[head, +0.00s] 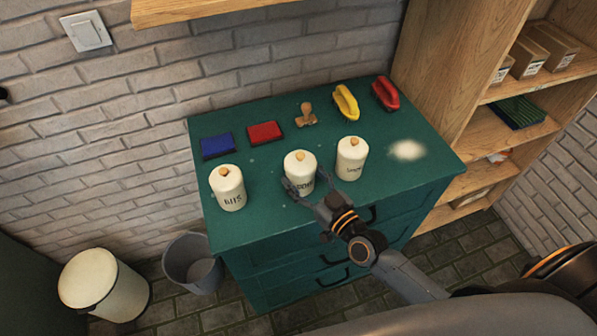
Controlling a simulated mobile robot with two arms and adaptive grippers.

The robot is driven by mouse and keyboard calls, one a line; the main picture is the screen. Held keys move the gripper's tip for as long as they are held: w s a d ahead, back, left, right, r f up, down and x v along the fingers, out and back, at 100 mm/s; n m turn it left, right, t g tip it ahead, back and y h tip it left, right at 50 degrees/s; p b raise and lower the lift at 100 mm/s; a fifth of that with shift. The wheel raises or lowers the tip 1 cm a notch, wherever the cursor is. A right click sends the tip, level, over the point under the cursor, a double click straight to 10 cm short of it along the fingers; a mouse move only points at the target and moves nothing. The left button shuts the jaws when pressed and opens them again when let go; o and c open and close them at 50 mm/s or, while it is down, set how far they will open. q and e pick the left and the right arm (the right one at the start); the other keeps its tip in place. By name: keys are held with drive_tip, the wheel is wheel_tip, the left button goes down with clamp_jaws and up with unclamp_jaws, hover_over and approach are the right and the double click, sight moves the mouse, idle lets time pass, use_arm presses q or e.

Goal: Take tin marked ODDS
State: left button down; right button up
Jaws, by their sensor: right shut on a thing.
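Three cream tins with wooden knobs stand upright in a row on the green cabinet (240,255): a left tin (228,190), a middle tin (299,164) and a right tin (351,160). Each has dark lettering on its front, too small to read for sure. The middle tin's lettering is partly covered by my right gripper (306,185). This gripper reaches in from the front right and is shut on the middle tin, with a finger at either side low on its body. The tin appears to stand on the cabinet top. My left gripper is not in view.
Behind the tins lie a blue pad (217,145), a red pad (265,133), a wooden stamp (305,114), a yellow-handled tool (346,102) and a red-handled one (385,93). White powder (407,150) lies right. A wooden shelf (455,90) borders the cabinet's right side.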

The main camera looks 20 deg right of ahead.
drive_tip(key=b+v, duration=0.3)
drive_tip(key=v, duration=1.3)
drive_tip(key=shift+r, duration=0.15)
